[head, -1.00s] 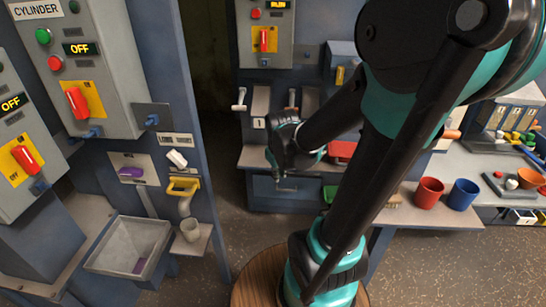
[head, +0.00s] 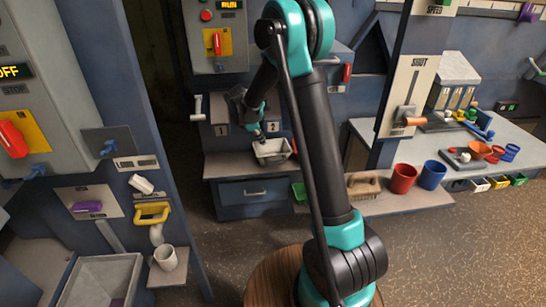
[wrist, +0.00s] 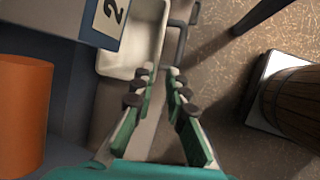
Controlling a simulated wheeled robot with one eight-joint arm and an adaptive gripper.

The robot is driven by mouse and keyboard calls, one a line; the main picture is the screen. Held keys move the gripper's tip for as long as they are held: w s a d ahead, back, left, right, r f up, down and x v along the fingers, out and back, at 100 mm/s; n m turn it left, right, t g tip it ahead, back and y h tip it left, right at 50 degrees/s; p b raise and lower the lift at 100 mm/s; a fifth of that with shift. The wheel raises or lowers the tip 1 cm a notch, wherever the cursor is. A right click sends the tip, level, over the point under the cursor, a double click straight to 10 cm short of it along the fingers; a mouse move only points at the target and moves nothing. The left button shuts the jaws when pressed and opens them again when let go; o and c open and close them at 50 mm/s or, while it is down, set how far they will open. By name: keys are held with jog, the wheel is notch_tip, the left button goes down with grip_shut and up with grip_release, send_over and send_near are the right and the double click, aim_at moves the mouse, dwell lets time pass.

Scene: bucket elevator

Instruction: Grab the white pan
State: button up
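The white pan (head: 272,150) is a shallow, light tray on the shelf below the numbered panels in the head view. In the wrist view the white pan (wrist: 122,62) lies at the upper left, with a rounded near corner. My gripper (wrist: 161,72) is open, its two fingers apart with nothing visible between them. The left fingertip overlaps the pan's right edge in the picture; I cannot tell whether it touches. In the head view my gripper (head: 259,137) is small and dark, just above the pan's back edge.
A number 2 label (wrist: 112,14) is above the pan. An orange container (wrist: 22,115) is at the left and a wooden barrel (wrist: 295,103) at the right. A brush (head: 363,186), red bucket (head: 403,178) and blue bucket (head: 432,175) stand on the bench right of my arm.

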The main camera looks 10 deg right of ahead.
aim_at(274, 156)
jog(key=x, duration=1.1)
jog(key=shift+w+f, duration=0.1)
jog(key=shift+f, duration=0.15)
jog(key=shift+x, duration=2.6)
jog(key=shift+w+d+r, duration=0.1)
jog(key=shift+d, duration=0.05)
jog(key=shift+c, duration=0.4)
grip_shut()
jog(key=shift+r, duration=0.1)
